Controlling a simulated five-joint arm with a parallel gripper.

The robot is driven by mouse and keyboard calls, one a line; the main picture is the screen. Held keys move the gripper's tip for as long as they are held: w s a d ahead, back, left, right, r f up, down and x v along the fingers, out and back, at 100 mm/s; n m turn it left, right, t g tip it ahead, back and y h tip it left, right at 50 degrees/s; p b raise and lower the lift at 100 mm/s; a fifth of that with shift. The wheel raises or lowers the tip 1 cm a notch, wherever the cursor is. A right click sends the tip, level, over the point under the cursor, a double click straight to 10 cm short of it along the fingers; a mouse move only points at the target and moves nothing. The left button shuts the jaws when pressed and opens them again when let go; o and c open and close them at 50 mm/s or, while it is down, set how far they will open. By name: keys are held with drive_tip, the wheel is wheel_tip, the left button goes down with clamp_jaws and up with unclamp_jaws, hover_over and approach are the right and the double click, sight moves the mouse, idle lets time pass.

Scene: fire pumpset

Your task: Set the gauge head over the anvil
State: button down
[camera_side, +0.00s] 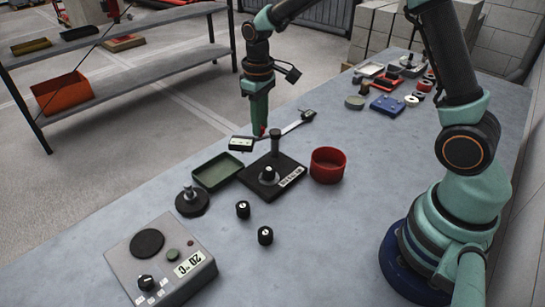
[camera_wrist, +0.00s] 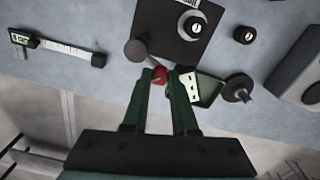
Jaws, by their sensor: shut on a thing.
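My gripper (camera_side: 262,134) is shut on the gauge head, whose white display (camera_side: 241,143) shows at the left of the fingers. In the wrist view the fingers (camera_wrist: 168,78) have a red part (camera_wrist: 158,75) between them and the gauge head's white face (camera_wrist: 188,88) to the right. The gauge head is off to the far side of the stand's dark base (camera_side: 252,183). The stand's post (camera_side: 275,142) rises at the base's back.
A green tray (camera_side: 217,171), a black knobbed piece (camera_side: 192,201) and a red bowl (camera_side: 327,165) stand around the base. Two black cylinders (camera_side: 243,209) and a grey control box (camera_side: 160,260) are nearer. A caliper (camera_side: 295,124) lies behind.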

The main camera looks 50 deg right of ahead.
drive_tip(key=s+n, duration=0.1)
drive_tip(key=n, duration=0.2)
drive_tip(key=s+n, duration=0.1)
drive_tip(key=n, duration=0.3)
drive_tip(key=s+n, duration=0.1)
drive_tip(key=n, duration=0.2)
drive_tip(key=shift+s+d+r+n, duration=0.1)
drive_tip(key=shift+s+d+n, duration=0.1)
drive_tip(key=shift+s+n, duration=0.15)
drive_tip(key=shift+n, duration=0.25)
drive_tip(key=c, duration=0.7)
unclamp_jaws()
wheel_tip(320, 180, up, 12)
